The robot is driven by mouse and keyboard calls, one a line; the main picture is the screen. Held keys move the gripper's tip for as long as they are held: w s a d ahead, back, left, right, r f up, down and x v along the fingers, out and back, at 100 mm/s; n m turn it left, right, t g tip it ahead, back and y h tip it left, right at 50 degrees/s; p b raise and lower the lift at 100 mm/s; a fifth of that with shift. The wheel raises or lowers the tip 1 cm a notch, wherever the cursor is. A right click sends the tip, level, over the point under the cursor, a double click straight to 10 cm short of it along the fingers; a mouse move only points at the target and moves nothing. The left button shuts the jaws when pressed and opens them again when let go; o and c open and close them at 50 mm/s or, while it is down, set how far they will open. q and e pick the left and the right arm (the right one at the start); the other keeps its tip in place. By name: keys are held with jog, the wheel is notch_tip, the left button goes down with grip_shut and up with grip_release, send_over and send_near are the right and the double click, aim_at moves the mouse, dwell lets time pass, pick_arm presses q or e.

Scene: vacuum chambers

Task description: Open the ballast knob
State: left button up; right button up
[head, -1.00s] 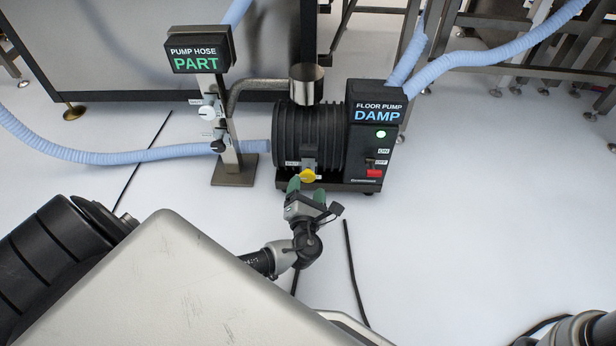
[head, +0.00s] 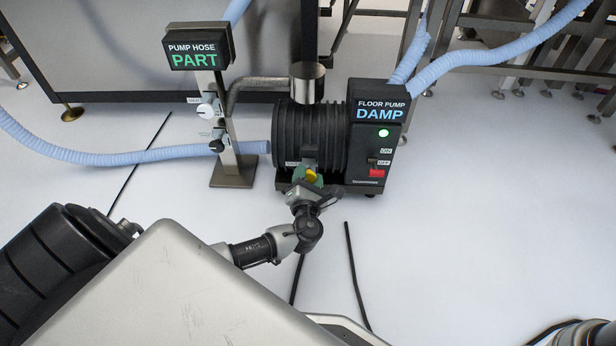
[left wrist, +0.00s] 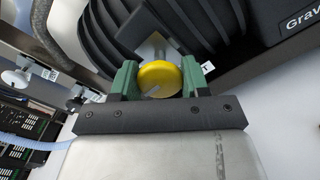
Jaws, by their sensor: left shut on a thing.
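The yellow ballast knob (head: 311,174) sits low on the front of the black ribbed floor pump (head: 309,137). My left gripper (head: 306,180) reaches it from below, its green fingers shut on the knob. In the left wrist view the knob (left wrist: 159,79) is a round yellow disc between the two green fingertips (left wrist: 159,80), with a grey stem behind it. A pale line marks its face. A label beside the knob is mostly covered by a finger. Only part of an arm shows at the bottom right in the head view; the right gripper is out of view.
A post with a "PUMP HOSE PART" sign (head: 198,52) and valves stands left. A blue hose (head: 100,155) joins from the left. Floor at the right is clear.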

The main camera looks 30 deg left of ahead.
pick_arm(q)
jog(key=shift+n, duration=0.3)
jog(key=shift+n+p, duration=0.45)
jog(key=shift+n, duration=0.25)
jog(key=shift+n+p, duration=0.3)
jog(key=shift+n, duration=0.9)
jog(key=n, duration=0.4)
jog(key=shift+f+n, duration=0.1)
jog(key=shift+n, duration=0.2)
jog(key=n+b, duration=0.1)
jog(key=n, duration=0.3)
jog(key=shift+n, duration=0.3)
jog(key=n+b, duration=0.1)
jog(key=n, duration=0.3)
jog(key=shift+b, duration=0.4)
jog(key=shift+n, duration=0.3)
jog(key=o, duration=0.9)
